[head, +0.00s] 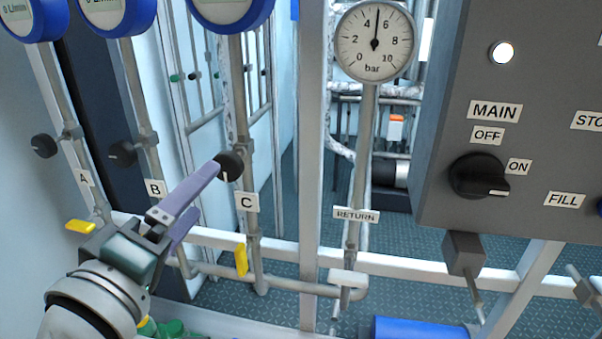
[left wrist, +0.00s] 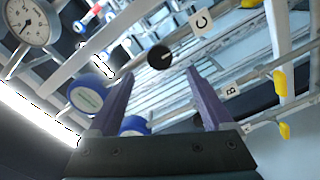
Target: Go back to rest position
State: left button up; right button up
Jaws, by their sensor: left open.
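My left gripper (head: 203,202) is in the lower left of the head view, with purple fingers reaching up and right. It is open and empty. One fingertip appears close to the black knob (head: 229,166) on pipe C; I cannot tell from the head view whether they touch. In the left wrist view the left gripper (left wrist: 160,95) has its two fingers spread wide, and the knob by label C (left wrist: 160,57) shows beyond them with a gap. My right gripper is not in view.
Pipes A, B and C carry black knobs, yellow handles (head: 241,259) and blue round meters (head: 231,10). A pressure gauge (head: 375,42) stands on the RETURN pipe. The grey control panel (head: 540,110) on the right has its switch (head: 479,177) pointing to ON. White frame bars cross the front.

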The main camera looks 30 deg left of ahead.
pick_arm(q)
jog(key=shift+s, duration=0.1)
dwell(0.4)
jog(key=s+d+f+m+g+h, duration=0.1)
jog(key=d+f+m+g+h, duration=0.1)
jog(key=d+m+g+h, duration=0.3)
jog(key=s+d+f+m+h, duration=0.1)
jog(key=s+d+m+h, duration=0.15)
jog(key=d+m, duration=0.4)
jog(key=s+a+f+m+g+y, duration=0.2)
jog(key=s+m+g, duration=0.15)
jog(key=s, duration=0.25)
jog(key=s+a+f+m+g+y, duration=0.1)
jog(key=s+f+m+g, duration=0.15)
jog(key=s+g, duration=0.35)
jog(key=w+r+p+v, duration=0.1)
jog(key=w+p+v, duration=0.2)
jog(key=p+v, duration=1.1)
jog(key=w+d+p+v, duration=0.1)
jog(key=w+p+v, duration=0.2)
jog(key=p+v, duration=1.1)
jog(key=shift+a+r+p, duration=0.25)
jog(key=shift+r+p, duration=0.55)
jog(key=shift+w+n+t, duration=0.1)
jog(key=shift+n+t, duration=0.15)
